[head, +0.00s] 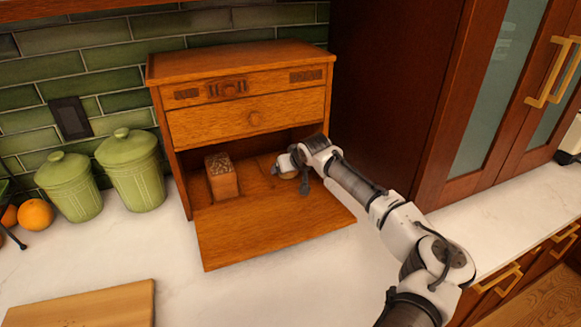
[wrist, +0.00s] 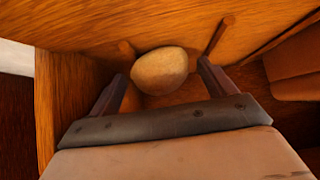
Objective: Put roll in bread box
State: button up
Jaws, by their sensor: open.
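The wooden bread box (head: 177,143) stands on the counter with its front door (head: 265,226) folded down flat. The roll (wrist: 160,71) is round and tan. It lies inside the box on the wooden floor, and in the wrist view it sits between and just beyond my fingertips. In the head view the roll (head: 288,174) shows only in part beneath my gripper (head: 290,168). My gripper reaches into the right side of the opening. In the wrist view its two fingers (wrist: 162,84) are spread apart, with the roll between their tips; I cannot tell whether they touch it.
A loaf of bread (head: 222,180) stands in the left of the box; its brown side (wrist: 295,65) shows at the right of the wrist view. Green canisters (head: 133,170) and an orange (head: 35,214) stand left. A cutting board (head: 85,308) lies in front. The counter between is clear.

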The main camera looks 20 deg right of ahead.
jog(key=shift+r, duration=0.35)
jog(key=b+v, duration=0.3)
jog(key=v, duration=0.9)
jog(key=shift+f, duration=0.1)
dwell(0.4)
